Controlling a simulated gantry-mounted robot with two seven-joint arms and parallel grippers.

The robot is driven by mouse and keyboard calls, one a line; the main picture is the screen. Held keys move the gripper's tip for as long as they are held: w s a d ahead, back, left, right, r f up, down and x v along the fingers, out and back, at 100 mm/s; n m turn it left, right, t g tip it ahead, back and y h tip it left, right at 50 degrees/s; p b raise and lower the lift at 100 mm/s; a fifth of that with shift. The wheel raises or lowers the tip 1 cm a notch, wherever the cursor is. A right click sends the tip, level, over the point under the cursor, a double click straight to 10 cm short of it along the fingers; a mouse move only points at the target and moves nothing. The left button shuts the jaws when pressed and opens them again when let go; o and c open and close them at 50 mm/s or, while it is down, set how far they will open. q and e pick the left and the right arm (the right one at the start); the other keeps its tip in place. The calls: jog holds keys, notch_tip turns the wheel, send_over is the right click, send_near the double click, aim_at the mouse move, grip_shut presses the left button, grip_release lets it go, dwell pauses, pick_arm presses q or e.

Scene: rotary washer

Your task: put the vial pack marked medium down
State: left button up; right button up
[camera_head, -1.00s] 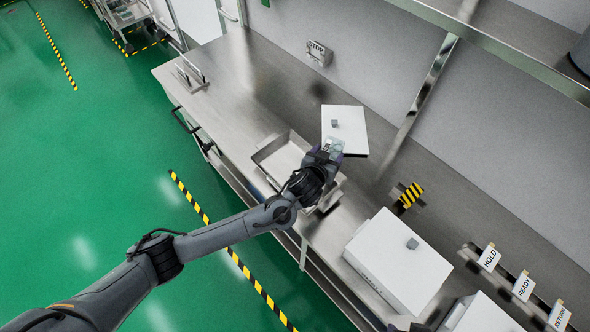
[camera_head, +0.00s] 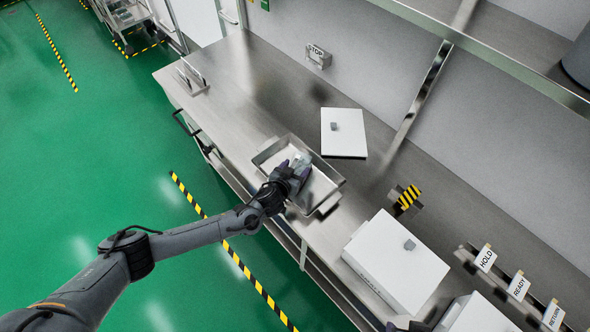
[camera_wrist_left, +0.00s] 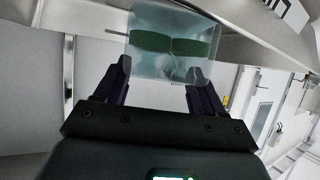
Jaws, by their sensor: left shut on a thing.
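My left gripper (camera_head: 299,168) is over the shallow steel tray (camera_head: 268,153) on the bench. It is shut on a clear vial pack (camera_head: 303,159). I cannot tell whether the pack touches the tray floor. My right gripper (camera_head: 408,327) shows only as a dark bit at the bottom edge, and its fingers cannot be made out.
A white lid-like panel (camera_head: 343,133) with a grey knob lies behind the tray. A white box (camera_head: 393,262) stands to the right. Signs HOLD (camera_head: 486,258), READY (camera_head: 519,286) and RETURN (camera_head: 553,315) stand at the lower right. Bare steel bench (camera_head: 225,110) lies left of the tray.

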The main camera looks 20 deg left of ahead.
pick_arm(q)
jog(key=shift+f, duration=0.3)
jog(key=o, duration=1.2)
jog(key=shift+f, duration=0.1)
jog(key=shift+c, duration=0.2)
jog(key=shift+s+r, duration=0.25)
jog(key=shift+s, duration=0.05)
jog(key=s+d+r+g, duration=0.2)
jog(key=s+d+r, duration=0.1)
jog(key=s, duration=0.7)
jog(key=s+d+r+g, duration=0.2)
jog(key=s+d+r, duration=0.1)
jog(key=s, duration=0.6)
jog(key=s+a+r+g, duration=0.1)
jog(key=s+a, duration=0.3)
jog(key=s, duration=0.4)
jog(key=s+a+r+m+g, duration=0.1)
jog(key=s+a+g, duration=0.3)
jog(key=s, duration=0.4)
jog(key=shift+a+r, duration=0.35)
jog(key=shift+a, duration=0.05)
